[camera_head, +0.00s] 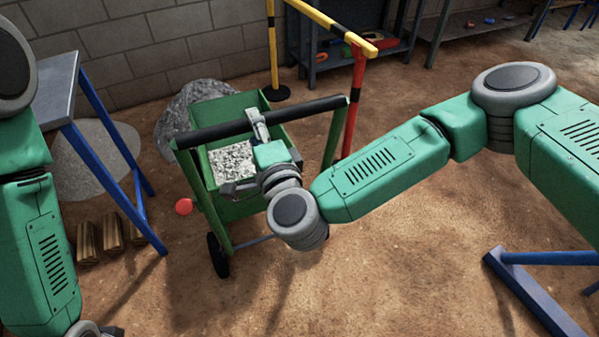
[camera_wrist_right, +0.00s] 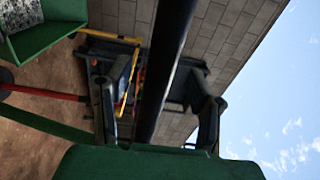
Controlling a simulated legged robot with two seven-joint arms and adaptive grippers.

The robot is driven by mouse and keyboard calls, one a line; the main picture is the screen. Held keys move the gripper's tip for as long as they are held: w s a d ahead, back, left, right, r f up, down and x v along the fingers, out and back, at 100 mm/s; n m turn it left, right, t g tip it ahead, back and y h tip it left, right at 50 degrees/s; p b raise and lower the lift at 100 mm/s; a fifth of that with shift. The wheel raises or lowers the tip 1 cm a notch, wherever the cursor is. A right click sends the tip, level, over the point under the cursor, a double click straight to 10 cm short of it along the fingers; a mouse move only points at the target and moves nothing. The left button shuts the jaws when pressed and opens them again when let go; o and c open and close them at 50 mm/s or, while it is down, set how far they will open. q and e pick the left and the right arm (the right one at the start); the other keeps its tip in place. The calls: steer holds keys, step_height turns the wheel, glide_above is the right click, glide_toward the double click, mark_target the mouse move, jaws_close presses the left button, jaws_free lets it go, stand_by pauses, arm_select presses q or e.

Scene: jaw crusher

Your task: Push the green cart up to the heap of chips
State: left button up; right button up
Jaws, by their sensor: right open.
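The green cart (camera_head: 238,207) stands on the dirt floor left of centre, with grey speckled chips (camera_head: 232,162) in its tub. Its black handle bar (camera_head: 215,130) crosses above the tub on the near side. A dark grey heap (camera_head: 183,112) lies just behind the cart, against the wall side; the cart hides part of it. My right gripper (camera_head: 258,126) is at the handle bar. In the right wrist view the bar (camera_wrist_right: 172,60) runs between its two spread fingers, with gaps visible.
A paler grey heap (camera_head: 92,165) lies left of the cart, behind a blue-legged table (camera_head: 62,85). Wooden blocks (camera_head: 112,232) lie below it. A yellow-black and red barrier (camera_head: 335,32) stands behind and right of the cart. Floor at the front centre is clear.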

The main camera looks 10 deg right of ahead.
steer(key=p+v, duration=0.1)
steer(key=v, duration=0.4)
steer(key=shift+s, duration=0.15)
steer(key=s+a+f+n+g+y, duration=0.2)
steer(key=s+f+n+g+y, duration=0.3)
steer(key=s+f+n, duration=0.5)
steer(key=s+d+f+n+g+h, duration=0.25)
steer(key=s+d+f+g, duration=0.35)
steer(key=f, duration=0.3)
steer(key=s+d+f+n+g+h, duration=0.1)
steer(key=s+d, duration=0.4)
steer(key=d, duration=0.6)
steer(key=s+d+f+n+g+h, duration=0.2)
steer(key=s+d+f+g+h, duration=0.1)
steer(key=d, duration=0.9)
steer(key=s+g+h, duration=0.1)
steer(key=s+h, duration=0.1)
steer(key=h, duration=0.1)
steer(key=shift+s+d+g, duration=0.2)
steer(key=shift+s+g, duration=0.05)
steer(key=shift+g, duration=0.15)
